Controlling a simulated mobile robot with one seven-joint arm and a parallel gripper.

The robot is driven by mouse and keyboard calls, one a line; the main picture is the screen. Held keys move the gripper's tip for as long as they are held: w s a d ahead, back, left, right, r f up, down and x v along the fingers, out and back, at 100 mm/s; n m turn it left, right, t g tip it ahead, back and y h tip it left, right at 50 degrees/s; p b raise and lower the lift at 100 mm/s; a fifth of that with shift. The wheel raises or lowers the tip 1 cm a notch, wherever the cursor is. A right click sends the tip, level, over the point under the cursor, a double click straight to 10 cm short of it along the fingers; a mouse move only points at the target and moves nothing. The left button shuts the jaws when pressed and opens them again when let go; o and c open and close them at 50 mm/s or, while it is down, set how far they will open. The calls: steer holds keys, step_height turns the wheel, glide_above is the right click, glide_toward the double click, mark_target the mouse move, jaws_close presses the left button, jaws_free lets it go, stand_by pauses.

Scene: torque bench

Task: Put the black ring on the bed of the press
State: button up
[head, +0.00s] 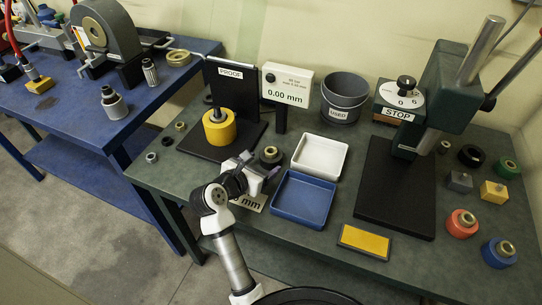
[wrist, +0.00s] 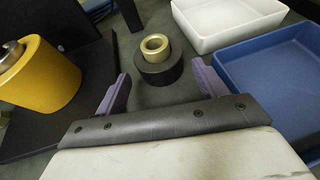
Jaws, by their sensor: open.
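A black ring (head: 270,160) lies on the bench left of the trays, with a brass bushing at its centre. In the wrist view the black ring (wrist: 160,75) is just beyond my fingers, and the brass bushing (wrist: 155,43) stands up from it. My gripper (wrist: 160,88) is open and empty, its purple fingers on either side of the near space before the ring. In the head view my gripper (head: 255,172) is low beside the ring. The press (head: 448,95) stands at the right. Its flat black bed (head: 395,195) is bare.
A blue tray (head: 303,200) and white tray (head: 320,157) lie between ring and press. A yellow cylinder (head: 219,128) on the proof stand is left. A yellow pad (head: 364,241) lies before the bed. Another black ring (head: 471,155) and coloured pieces lie right of the press.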

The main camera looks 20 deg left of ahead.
mark_target(264, 162)
steer(key=shift+p+x, duration=0.4)
steer(key=shift+x, duration=1.55)
steer(key=c, duration=1.1)
steer(key=shift+r, duration=0.1)
steer(key=shift+c, duration=1.4)
